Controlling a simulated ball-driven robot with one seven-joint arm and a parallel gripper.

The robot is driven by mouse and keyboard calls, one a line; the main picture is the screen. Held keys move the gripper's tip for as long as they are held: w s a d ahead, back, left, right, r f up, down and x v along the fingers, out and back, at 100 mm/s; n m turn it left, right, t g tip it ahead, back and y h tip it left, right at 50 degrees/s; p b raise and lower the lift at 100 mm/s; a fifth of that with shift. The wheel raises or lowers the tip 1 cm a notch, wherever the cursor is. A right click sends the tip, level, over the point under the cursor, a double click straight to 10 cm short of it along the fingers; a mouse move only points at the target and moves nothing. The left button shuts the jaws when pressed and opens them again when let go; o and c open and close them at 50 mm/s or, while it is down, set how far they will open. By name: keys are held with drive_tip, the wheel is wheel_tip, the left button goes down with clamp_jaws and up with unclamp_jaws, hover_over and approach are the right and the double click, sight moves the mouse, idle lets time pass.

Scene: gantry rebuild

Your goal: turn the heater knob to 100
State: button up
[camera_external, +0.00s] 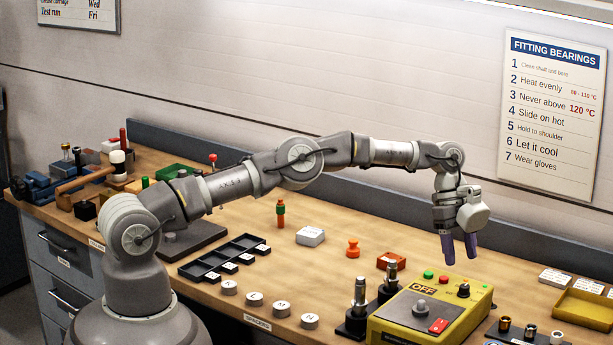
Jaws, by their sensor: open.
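The heater (392,327) is a yellow box at the front right of the bench, with a sign or display reading OFF (423,287). A black knob (463,291) stands at its back right corner; its setting is too small to read. A grey round part (420,308) sits on the heater's top, and a red switch (438,326) is near its front. A green and a red button or lamp are at its back edge. My gripper (459,256) hangs above and behind the black knob, purple fingers pointing down, open and empty, apart from the heater.
Two dark stands with metal posts (359,296) are close left of the heater. A yellow tray (584,307) and small cylinders (530,332) are to the right. A black compartment tray (222,257) is at middle left.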

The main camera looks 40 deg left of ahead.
sight(464, 285)
drive_tip(key=shift+a+r, duration=0.1)
drive_tip(key=shift+r, duration=0.2)
drive_tip(key=d+f+n+t, duration=0.1)
drive_tip(key=f+n, duration=0.1)
drive_tip(key=n, duration=0.1)
drive_tip(key=s+f+n+t, duration=0.1)
drive_tip(key=f+n, duration=0.1)
drive_tip(key=n, duration=0.1)
drive_tip(key=d+f+n+t+p, duration=0.1)
drive_tip(key=f+n, duration=0.2)
drive_tip(key=shift+s+d+f, duration=0.1)
drive_tip(key=shift+s+d, duration=0.25)
drive_tip(key=shift+s, duration=0.05)
